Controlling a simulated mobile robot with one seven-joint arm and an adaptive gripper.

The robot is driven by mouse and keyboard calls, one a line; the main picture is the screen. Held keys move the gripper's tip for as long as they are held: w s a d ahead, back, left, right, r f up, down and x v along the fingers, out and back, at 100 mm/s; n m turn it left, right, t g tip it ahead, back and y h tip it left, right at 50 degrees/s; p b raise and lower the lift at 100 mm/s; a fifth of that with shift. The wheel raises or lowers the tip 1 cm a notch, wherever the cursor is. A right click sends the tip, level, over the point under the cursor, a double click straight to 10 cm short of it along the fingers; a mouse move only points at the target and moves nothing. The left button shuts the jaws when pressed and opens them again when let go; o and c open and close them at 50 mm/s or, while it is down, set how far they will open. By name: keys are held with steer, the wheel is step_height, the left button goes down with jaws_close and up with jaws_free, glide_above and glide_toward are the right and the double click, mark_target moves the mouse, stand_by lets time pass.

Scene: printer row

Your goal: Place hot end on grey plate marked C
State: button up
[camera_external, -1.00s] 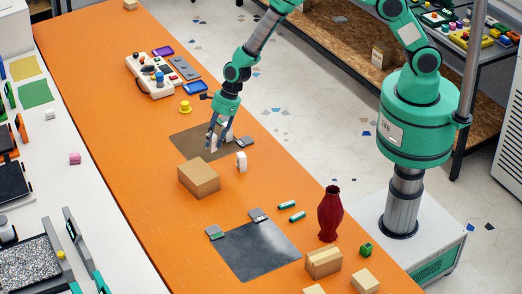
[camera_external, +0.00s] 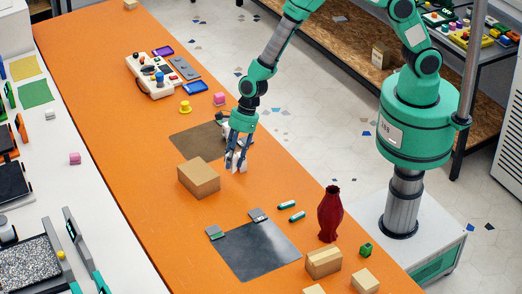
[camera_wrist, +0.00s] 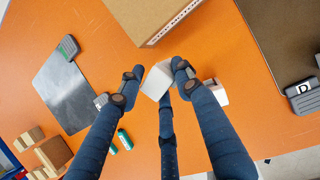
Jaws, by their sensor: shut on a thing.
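My gripper (camera_external: 236,168) is above the orange table, just right of the cardboard box. In the wrist view its fingers (camera_wrist: 158,75) are shut on a white block-like piece, which I take as the hot end (camera_wrist: 158,80). A second white piece (camera_wrist: 215,92) stands on the table beside the right finger; in the external view the gripper hides it. The dark grey plate (camera_external: 255,250) lies nearer the camera, flat and empty, with two small tags at its far edge. It also shows at left in the wrist view (camera_wrist: 62,88). The tag letters there are unreadable.
The cardboard box (camera_external: 199,178) stands close to the gripper. A brown plate (camera_external: 192,142) lies behind; its tag (camera_wrist: 303,88) reads D. Two teal cylinders (camera_external: 292,211), a red vase (camera_external: 330,215) and small boxes (camera_external: 323,262) sit right of the grey plate.

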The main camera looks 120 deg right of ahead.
steer(key=s+a+n+y, duration=0.1)
steer(key=s+a, duration=0.3)
steer(key=a, duration=0.9)
steer(key=s+a+n+g+y+b, duration=0.1)
steer(key=s+a+n, duration=0.2)
steer(key=a, duration=1)
steer(key=shift+s+r, duration=0.15)
steer(key=shift+s, duration=1)
steer(key=shift+w+a, duration=0.1)
steer(key=shift+w, duration=0.05)
steer(key=p, duration=0.2)
glide_above(257, 234)
steer(key=shift+x, duration=0.75)
steer(key=shift+b, duration=0.3)
steer(key=shift+f+b, duration=0.45)
steer(key=shift+f, duration=1.35)
steer(key=shift+f, duration=0.1)
